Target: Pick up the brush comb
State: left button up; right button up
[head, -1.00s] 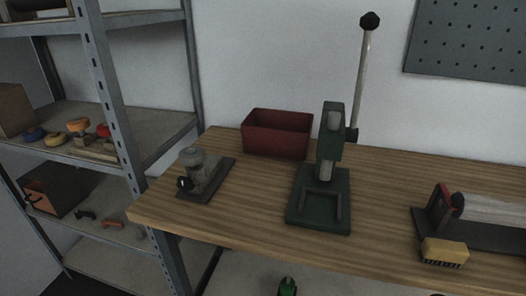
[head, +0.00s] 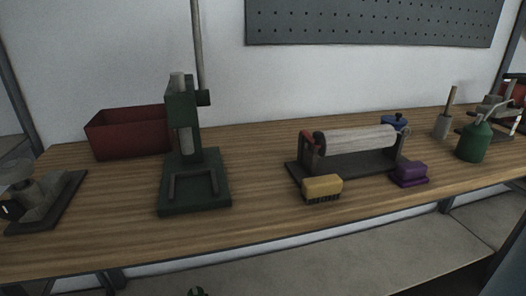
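A yellow block with a row of dark bristles or teeth along its lower edge (head: 322,187) lies on the wooden workbench, in front of the left end of a pale roller on a dark stand; it looks most like the brush comb. A purple block (head: 409,175) of similar size sits to its right, by the right end of the roller stand; I cannot tell whether it has bristles. Neither of my grippers shows in the head view.
The workbench (head: 255,226) also bears a green press (head: 193,204), a red bin (head: 130,134), the roller (head: 352,140), a blue object (head: 394,121) behind it and a green can (head: 474,143) at right. Bench front between press and yellow block is clear.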

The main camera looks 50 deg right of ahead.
aim_at(312, 188)
jog(key=z, duration=1.95)
